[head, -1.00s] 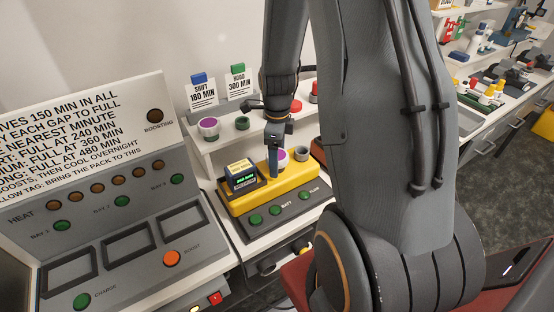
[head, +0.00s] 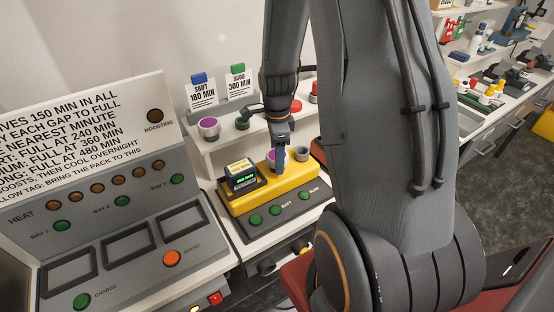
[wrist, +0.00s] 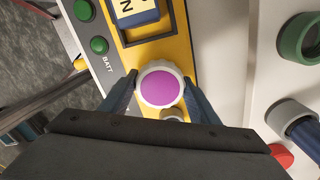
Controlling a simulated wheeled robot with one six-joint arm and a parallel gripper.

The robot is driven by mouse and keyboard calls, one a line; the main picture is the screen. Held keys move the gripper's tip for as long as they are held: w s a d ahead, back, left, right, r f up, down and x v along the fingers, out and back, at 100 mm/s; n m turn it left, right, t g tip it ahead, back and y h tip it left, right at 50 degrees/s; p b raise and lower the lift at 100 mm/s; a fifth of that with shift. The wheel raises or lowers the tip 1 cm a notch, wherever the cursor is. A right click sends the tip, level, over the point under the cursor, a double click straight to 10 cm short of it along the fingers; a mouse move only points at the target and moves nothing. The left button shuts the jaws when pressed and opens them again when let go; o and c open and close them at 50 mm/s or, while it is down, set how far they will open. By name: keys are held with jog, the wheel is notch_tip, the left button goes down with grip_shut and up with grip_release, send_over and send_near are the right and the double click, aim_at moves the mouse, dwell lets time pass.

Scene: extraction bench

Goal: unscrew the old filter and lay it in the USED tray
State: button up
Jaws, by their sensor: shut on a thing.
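The old filter is a round cap with a purple top and a white ribbed rim; in the wrist view the filter (wrist: 160,88) sits at the yellow unit (wrist: 178,48). My gripper (wrist: 160,82) has one finger on each side of the rim and is shut on it. In the head view the filter (head: 272,156) is partly hidden behind my gripper (head: 280,158), above the yellow unit (head: 243,206). I cannot tell whether its thread is loose. I cannot make out a tray marked USED.
A dark pack with a lit display (head: 241,178) stands in the yellow unit's left end. A grey round piece (head: 301,154) is close right of the filter. Behind is a white shelf with another purple-topped cap (head: 209,127) and green rings. A charging panel (head: 120,240) fills the left.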

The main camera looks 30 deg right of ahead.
jog(key=n, duration=0.7)
jog(key=shift+n, duration=0.3)
jog(key=n, duration=1.5)
jog(key=shift+r+n, duration=0.1)
jog(key=shift+n, duration=0.2)
jog(key=o, duration=1.2)
